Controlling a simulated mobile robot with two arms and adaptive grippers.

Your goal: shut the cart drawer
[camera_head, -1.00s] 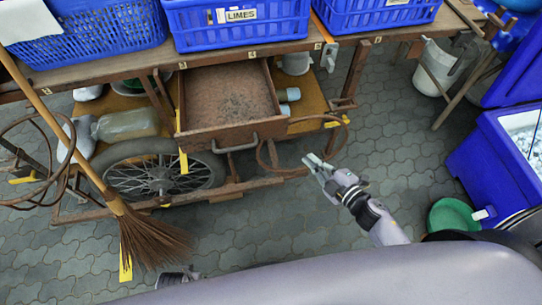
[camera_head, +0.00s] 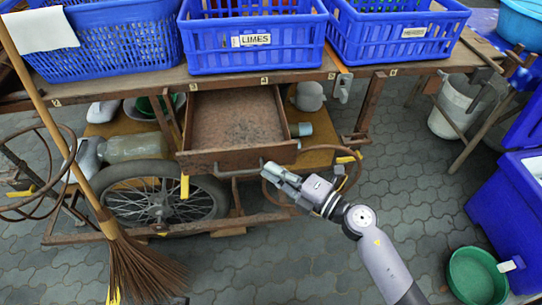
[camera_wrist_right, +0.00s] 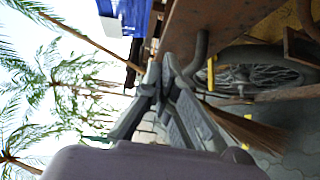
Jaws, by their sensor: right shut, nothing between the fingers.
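The cart drawer (camera_head: 237,122) is a rusty brown tray, pulled out and open under the cart's wooden top, and looks empty. Its front panel (camera_head: 225,160) carries a metal bar handle (camera_head: 222,174). My right gripper (camera_head: 268,168) is shut and empty. Its fingertips are close to the right end of the drawer front; I cannot tell whether they touch it. In the right wrist view the closed fingers (camera_wrist_right: 168,66) point toward the brown drawer front (camera_wrist_right: 225,28), beside the handle (camera_wrist_right: 200,48). My left gripper is not in view.
Blue crates (camera_head: 255,45) stand on the cart top. A spoked wheel (camera_head: 160,195) and a broom (camera_head: 135,265) are at the left. A green basin (camera_head: 476,276) and a blue bin (camera_head: 505,210) are at the right.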

